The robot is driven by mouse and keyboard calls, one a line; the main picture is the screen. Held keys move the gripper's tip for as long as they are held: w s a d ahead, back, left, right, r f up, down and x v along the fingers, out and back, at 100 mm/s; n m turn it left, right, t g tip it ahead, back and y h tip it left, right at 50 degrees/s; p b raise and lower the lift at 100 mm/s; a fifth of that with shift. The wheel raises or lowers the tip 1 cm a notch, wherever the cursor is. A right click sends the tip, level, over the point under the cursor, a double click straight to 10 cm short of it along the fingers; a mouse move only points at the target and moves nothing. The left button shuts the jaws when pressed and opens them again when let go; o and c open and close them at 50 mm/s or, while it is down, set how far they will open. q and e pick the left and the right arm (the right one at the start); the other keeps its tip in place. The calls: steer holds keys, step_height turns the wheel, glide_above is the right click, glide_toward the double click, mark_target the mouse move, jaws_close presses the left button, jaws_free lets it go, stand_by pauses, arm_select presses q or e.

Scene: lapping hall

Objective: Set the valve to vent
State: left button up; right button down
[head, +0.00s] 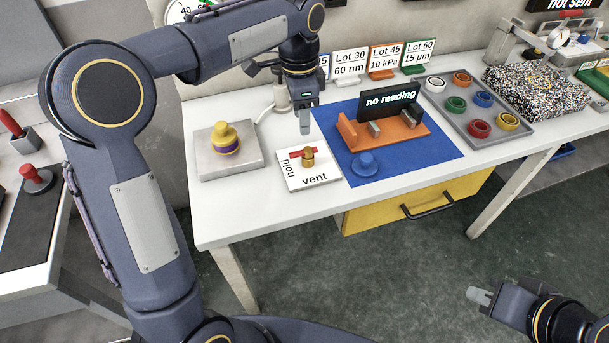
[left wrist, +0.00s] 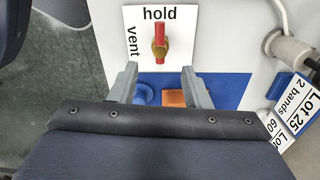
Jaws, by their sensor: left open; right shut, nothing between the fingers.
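The valve is a white plate (head: 322,181) marked "hold" on its left side and "vent" along its front edge. A brass knob (head: 308,157) with a red bar (head: 296,154) stands on it. In the left wrist view the red bar (left wrist: 160,56) lies in line with the word "hold", not with "vent". My left gripper (head: 305,128) is above and behind the valve, apart from it. In the left wrist view its fingers (left wrist: 160,82) are spread, with nothing between them. My right gripper (head: 477,295) is shut and empty at the lower right, away from the table.
A grey block with a yellow knob (head: 226,138) stands left of the valve. A tray of coloured rings (head: 470,121) lies further right.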

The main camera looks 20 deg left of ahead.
mark_target(307, 149)
arm_select(q)
steer(key=shift+w+d+f+m, duration=0.2)
steer(key=shift+d+f, duration=0.1)
steer(key=shift+f, duration=0.25)
steer(key=shift+w+d+f+m, duration=0.1)
steer(key=shift+w+d+f, duration=0.15)
steer(key=shift+f, duration=0.25)
step_height(307, 149, down, 7)
steer(key=shift+s+f+b, duration=0.1)
steer(key=shift+f+b, duration=0.1)
steer(key=shift+b, duration=0.6)
arm_select(e)
steer(key=shift+s+f, duration=0.15)
steer(key=shift+f, duration=0.45)
steer(key=shift+s+f, duration=0.15)
steer(key=shift+f, duration=0.4)
arm_select(q)
jaws_close()
